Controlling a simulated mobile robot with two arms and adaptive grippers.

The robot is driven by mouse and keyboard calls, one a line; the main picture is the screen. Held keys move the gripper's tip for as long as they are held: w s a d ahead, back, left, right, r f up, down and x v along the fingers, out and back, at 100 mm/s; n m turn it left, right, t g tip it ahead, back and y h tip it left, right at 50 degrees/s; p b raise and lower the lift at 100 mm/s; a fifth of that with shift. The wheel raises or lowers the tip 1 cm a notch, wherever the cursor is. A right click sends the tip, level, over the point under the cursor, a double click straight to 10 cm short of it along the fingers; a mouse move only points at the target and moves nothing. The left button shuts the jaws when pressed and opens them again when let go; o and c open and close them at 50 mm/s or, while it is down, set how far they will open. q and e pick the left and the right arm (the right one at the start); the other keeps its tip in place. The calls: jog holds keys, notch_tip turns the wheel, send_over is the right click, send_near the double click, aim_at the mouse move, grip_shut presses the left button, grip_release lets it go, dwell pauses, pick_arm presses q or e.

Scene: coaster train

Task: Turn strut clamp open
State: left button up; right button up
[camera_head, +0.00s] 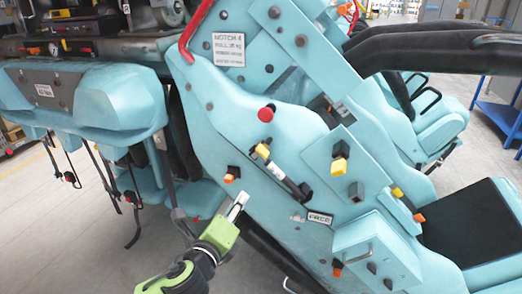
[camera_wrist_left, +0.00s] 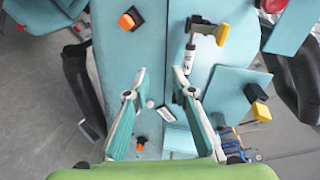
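What looks like the strut clamp, a dark bar with a yellow-tipped lever (camera_head: 263,150), lies slanted on the teal side panel of the coaster car. In the left wrist view the yellow-tipped lever (camera_wrist_left: 222,34) is at the upper right, beside a pale labelled cylinder (camera_wrist_left: 190,58). My left gripper (camera_head: 239,203) is below and left of the bar in the head view, apart from the lever. In the left wrist view its two fingers (camera_wrist_left: 160,75) are spread, with only the teal panel showing between them. My right gripper is in neither view.
A red knob (camera_head: 266,114), an orange knob (camera_head: 231,174) and a yellow knob (camera_head: 339,166) stick out from the panel. A handled teal box (camera_head: 372,252) is at the lower right. Thick black bars (camera_head: 430,55) cross the upper right.

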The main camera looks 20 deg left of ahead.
pick_arm(q)
jog(key=m+t, duration=0.2)
send_near(260, 154)
jog(key=s, duration=0.4)
jog(key=shift+h, duration=0.3)
jog(key=w+p, duration=0.2)
jog(key=w, duration=0.4)
jog(key=w+p, duration=0.2)
jog(key=w, duration=0.4)
jog(key=shift+w+r, duration=0.15)
jog(key=shift+r, duration=0.1)
jog(key=shift+w+f+p, duration=0.1)
jog(key=shift+w+p, duration=0.25)
jog(key=shift+w, duration=0.1)
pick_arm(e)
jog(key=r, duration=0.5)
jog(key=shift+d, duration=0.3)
pick_arm(q)
grip_shut()
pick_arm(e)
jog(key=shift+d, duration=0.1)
